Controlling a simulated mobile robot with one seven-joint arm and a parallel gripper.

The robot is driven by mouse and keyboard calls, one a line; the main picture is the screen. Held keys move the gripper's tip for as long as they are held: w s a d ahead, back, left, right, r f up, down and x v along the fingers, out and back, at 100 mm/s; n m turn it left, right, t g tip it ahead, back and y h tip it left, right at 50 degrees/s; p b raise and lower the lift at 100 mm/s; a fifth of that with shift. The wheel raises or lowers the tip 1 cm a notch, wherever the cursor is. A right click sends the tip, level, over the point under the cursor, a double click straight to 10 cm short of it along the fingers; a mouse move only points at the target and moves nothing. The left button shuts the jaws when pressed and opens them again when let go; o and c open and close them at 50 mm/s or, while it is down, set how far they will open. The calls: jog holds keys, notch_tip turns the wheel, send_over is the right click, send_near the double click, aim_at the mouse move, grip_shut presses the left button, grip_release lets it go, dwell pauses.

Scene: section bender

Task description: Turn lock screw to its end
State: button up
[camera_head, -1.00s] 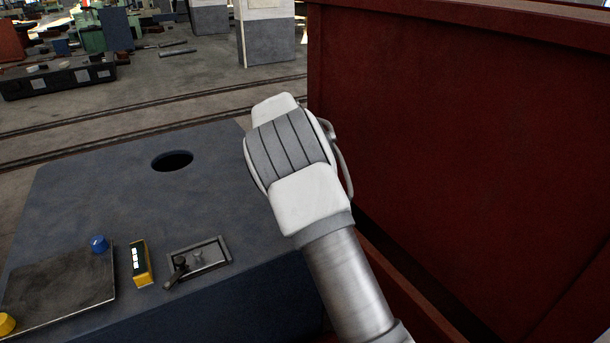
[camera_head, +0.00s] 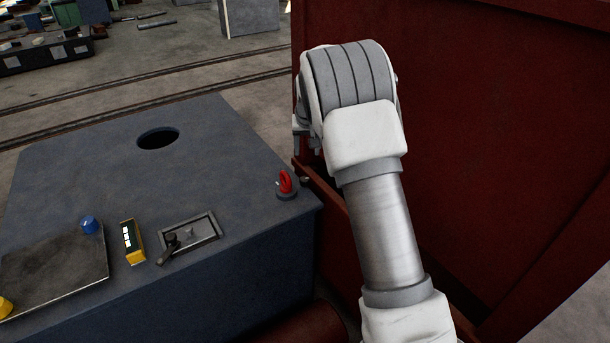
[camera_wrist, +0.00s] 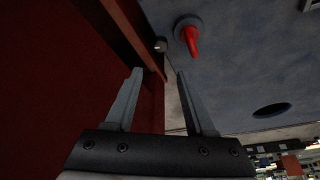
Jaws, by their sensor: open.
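A small light-grey knob, which looks like the lock screw (camera_wrist: 161,45), sits at the edge of a red beam in the wrist view, just beyond my fingertips. In the head view the same small knob (camera_head: 305,179) shows beside the right corner of the blue-grey cabinet. My gripper (camera_wrist: 159,71) is open and empty, with its two grey fingers pointing towards the knob and apart from it. In the head view my gripper (camera_head: 303,138) shows only partly, at the left of my wrist, above the knob.
A red rotary handle (camera_head: 286,184) on a dark round base stands on the cabinet top (camera_head: 215,165), close to the knob. A tall red panel (camera_head: 480,150) rises at the right, close to my arm. A small lever (camera_head: 170,246) sits in a recessed plate.

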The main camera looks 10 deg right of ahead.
jog(key=n, duration=0.2)
jog(key=b, duration=0.2)
send_near(304, 179)
jog(key=shift+t+y, duration=0.3)
jog(key=x, duration=0.8)
jog(key=shift+d+f, duration=0.35)
jog(key=shift+c, duration=0.3)
grip_shut()
